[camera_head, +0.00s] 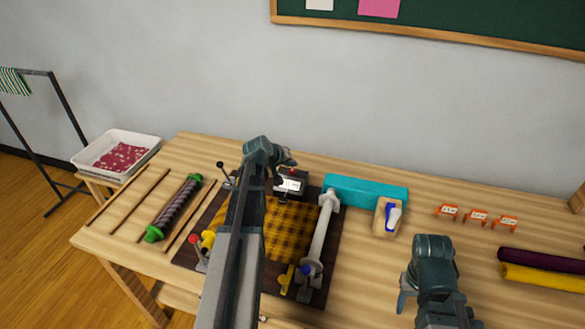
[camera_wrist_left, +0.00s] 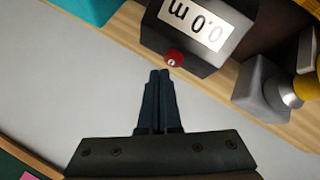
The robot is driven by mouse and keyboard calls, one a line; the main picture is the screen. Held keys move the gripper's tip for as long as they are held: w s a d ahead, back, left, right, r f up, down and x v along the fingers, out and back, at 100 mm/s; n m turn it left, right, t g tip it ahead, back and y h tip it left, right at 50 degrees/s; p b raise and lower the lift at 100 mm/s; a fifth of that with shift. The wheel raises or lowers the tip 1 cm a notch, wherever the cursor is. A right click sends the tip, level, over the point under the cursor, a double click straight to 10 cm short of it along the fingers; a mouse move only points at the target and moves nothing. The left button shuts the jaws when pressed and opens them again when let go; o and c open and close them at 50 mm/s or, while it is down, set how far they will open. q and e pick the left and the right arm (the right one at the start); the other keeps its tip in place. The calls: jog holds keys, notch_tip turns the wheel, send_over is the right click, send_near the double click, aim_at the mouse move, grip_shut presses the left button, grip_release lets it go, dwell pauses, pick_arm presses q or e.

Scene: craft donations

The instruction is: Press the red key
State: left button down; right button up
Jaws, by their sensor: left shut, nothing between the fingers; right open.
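The red key (camera_wrist_left: 174,57) is a small round red button on the edge of a dark counter box (camera_wrist_left: 195,30) whose white display (camera_wrist_left: 190,22) reads 0.0 m. In the head view the counter box (camera_head: 290,184) stands at the back of the dark loom-like board. My left gripper (camera_wrist_left: 160,73) is shut and empty, its tips just short of the key in the wrist view, with a small gap visible. In the head view the left gripper (camera_head: 286,161) is at the box's back edge, partly hidden by its wrist. My right gripper (camera_head: 408,292) is open and empty over the table's front.
A checked yellow cloth (camera_head: 290,228) lies on the board, with a grey roller (camera_head: 320,235) beside it. A teal block (camera_head: 366,192), a wooden piece with a blue-white tool (camera_head: 390,216), orange tags (camera_head: 476,216) and fabric rolls (camera_head: 540,278) stand right. A spiral roller (camera_head: 174,208) lies left.

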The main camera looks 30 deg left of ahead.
aim_at(291, 174)
pick_arm(q)
jog(key=shift+r, duration=0.25)
pick_arm(e)
jog(key=shift+r, duration=0.25)
pick_arm(q)
notch_tip(291, 174, up, 5)
jog(key=p, duration=0.5)
pick_arm(e)
notch_tip(291, 174, up, 5)
jog(key=shift+f, duration=0.1)
pick_arm(q)
jog(key=shift+f, duration=0.1)
